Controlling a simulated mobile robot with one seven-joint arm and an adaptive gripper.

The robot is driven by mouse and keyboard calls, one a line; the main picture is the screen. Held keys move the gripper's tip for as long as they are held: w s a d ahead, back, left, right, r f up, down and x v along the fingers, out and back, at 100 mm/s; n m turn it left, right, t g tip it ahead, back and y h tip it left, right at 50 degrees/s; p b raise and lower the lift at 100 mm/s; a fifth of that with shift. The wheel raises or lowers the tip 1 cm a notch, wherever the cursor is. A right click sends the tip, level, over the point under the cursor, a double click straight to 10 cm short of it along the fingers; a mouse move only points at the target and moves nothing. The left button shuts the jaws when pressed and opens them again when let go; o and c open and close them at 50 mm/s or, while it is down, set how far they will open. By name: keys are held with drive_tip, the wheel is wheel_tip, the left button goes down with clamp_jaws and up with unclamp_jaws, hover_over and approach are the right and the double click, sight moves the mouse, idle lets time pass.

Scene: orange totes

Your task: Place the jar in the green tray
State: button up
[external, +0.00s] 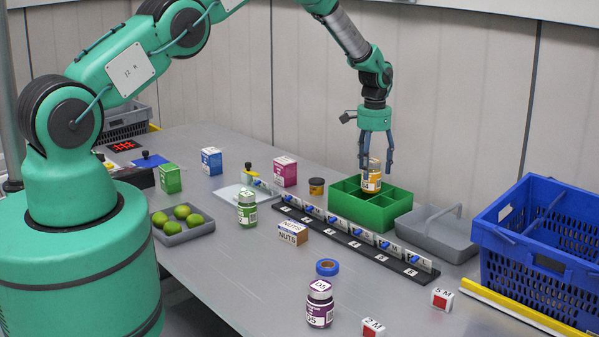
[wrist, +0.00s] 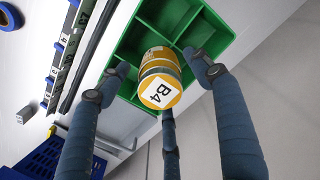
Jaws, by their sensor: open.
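An upright jar (external: 371,181) with a yellow-orange label stands at the green divided tray (external: 376,215). In the wrist view the jar (wrist: 160,60) shows its round lid marked B4, over the tray's compartments (wrist: 207,14). The jar's base is hidden, so I cannot tell whether it rests on the tray floor or on a divider. My gripper (external: 377,168) is open above the tray, its fingers spread around the jar. The wrist view shows gaps between the jar and the fingers of my gripper (wrist: 157,72).
A black rail of labelled blue pieces (external: 350,243) runs along the tray's front. A grey tray (external: 433,236) and a blue crate (external: 535,245) stand to the right. A purple jar (external: 319,305), a green jar (external: 246,210) and a nuts box (external: 293,233) stand nearer.

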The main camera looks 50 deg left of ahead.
drive_tip(key=shift+r+b, duration=0.6)
drive_tip(key=shift+r, duration=3.2)
drive_tip(key=shift+r, duration=0.25)
drive_tip(key=s+d+r+t, duration=0.1)
drive_tip(key=s+r, duration=0.7)
drive_tip(key=r, duration=0.6)
drive_tip(key=s+d+r+t, duration=0.1)
drive_tip(key=s+r, duration=0.6)
drive_tip(key=r, duration=0.6)
drive_tip(key=s+r+n+t, duration=0.1)
drive_tip(key=s+r, duration=1)
drive_tip(key=s, duration=0.5)
drive_tip(key=s+d+n+t, duration=0.1)
drive_tip(key=s+d+t, duration=0.1)
drive_tip(key=s, duration=2.6)
drive_tip(key=shift+s+r+t, duration=0.15)
drive_tip(key=shift+t, duration=0.15)
